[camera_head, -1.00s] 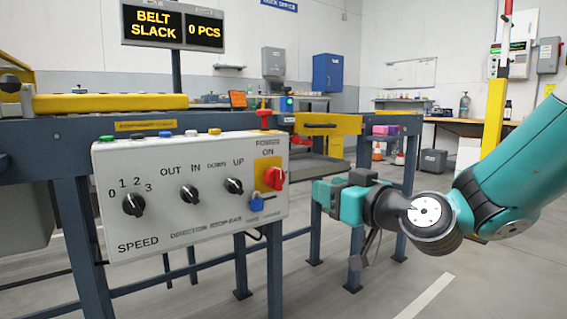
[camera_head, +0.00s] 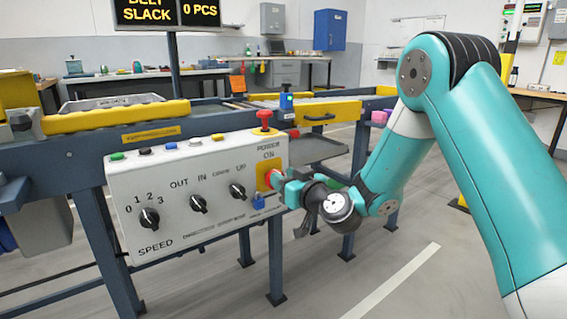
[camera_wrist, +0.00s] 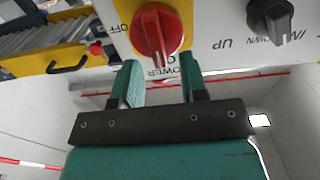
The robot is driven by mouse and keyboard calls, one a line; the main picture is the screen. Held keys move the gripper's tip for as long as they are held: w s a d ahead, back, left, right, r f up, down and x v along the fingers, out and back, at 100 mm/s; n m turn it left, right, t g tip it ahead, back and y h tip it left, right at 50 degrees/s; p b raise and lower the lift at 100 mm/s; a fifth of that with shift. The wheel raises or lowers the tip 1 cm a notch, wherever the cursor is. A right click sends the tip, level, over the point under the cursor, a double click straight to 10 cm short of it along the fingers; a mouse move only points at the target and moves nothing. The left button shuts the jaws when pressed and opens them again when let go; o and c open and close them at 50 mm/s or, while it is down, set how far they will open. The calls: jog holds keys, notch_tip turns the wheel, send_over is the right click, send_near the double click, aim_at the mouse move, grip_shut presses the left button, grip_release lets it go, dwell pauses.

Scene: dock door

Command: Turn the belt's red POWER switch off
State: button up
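The red POWER switch (camera_head: 268,178) sits on a yellow plate at the right end of the white control panel (camera_head: 180,235). In the wrist view my gripper (camera_wrist: 160,62) is open, one finger to each side of the switch's near edge. I cannot tell whether they touch it.
A blue padlock-like piece (camera_head: 258,202) hangs just below the switch. A black UP/DOWN knob (camera_head: 237,191) is left of it, with more knobs beyond. A red mushroom button (camera_head: 264,119) stands on the panel's top. The floor at the right is open.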

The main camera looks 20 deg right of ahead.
jog(key=shift+w+a, duration=0.2)
jog(key=shift+w, duration=0.25)
grip_shut()
jog(key=shift+d+m, duration=0.1)
jog(key=shift+m, duration=0.2)
jog(key=shift+w+d+f+m+p, duration=0.1)
jog(key=shift+d+f+m+p, duration=0.2)
jog(key=shift+m, duration=2.6)
jog(key=shift+w+d+f+m+p, duration=0.15)
jog(key=shift+d+f+m, duration=0.2)
jog(key=shift+m, duration=2.55)
jog(key=shift+w+d+f+m+p, duration=0.1)
jog(key=shift+d+f+m+p, duration=0.2)
jog(key=shift+m, duration=2.6)
jog(key=shift+f, duration=0.1)
